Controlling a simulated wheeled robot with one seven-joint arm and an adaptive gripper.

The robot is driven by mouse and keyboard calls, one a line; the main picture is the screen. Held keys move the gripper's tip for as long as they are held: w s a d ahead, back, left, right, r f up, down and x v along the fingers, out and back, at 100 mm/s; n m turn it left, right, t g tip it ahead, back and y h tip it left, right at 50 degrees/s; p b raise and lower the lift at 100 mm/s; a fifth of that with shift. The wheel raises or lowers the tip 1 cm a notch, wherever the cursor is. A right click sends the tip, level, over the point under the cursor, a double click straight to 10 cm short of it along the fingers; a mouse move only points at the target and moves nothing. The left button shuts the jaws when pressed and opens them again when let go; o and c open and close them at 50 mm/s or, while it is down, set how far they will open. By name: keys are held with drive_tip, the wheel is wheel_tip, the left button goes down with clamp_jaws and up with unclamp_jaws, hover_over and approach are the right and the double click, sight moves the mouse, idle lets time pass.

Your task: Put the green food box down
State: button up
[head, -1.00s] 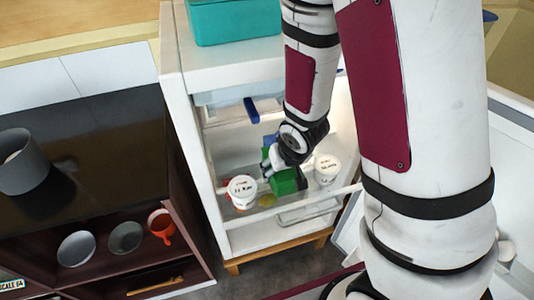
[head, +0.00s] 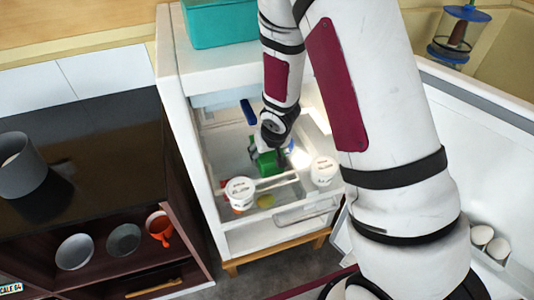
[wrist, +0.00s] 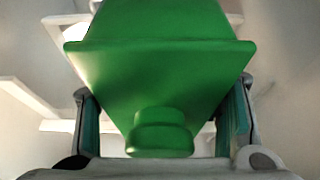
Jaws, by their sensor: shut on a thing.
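The green food box (head: 267,163) is inside the open white fridge (head: 238,240), behind two white tubs. In the wrist view the green box (wrist: 160,75) fills the middle, with a rounded green knob on its near side. My gripper (wrist: 162,125) has a finger on each side of the box and is shut on it. In the head view my gripper (head: 268,150) reaches down into the fridge, and my wrist hides part of the box. I cannot tell whether the box touches a shelf.
White tubs stand at the left (head: 240,193) and right (head: 323,171) on the fridge shelf. A blue item (head: 249,111) is at the back left inside. The open fridge door (head: 480,165) is on the right, and a dark cabinet (head: 100,190) is on the left.

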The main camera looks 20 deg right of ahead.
drive_tip(key=shift+f, duration=0.1)
drive_tip(key=shift+f, duration=0.15)
drive_tip(key=o, duration=1.6)
drive_tip(key=shift+c, duration=0.2)
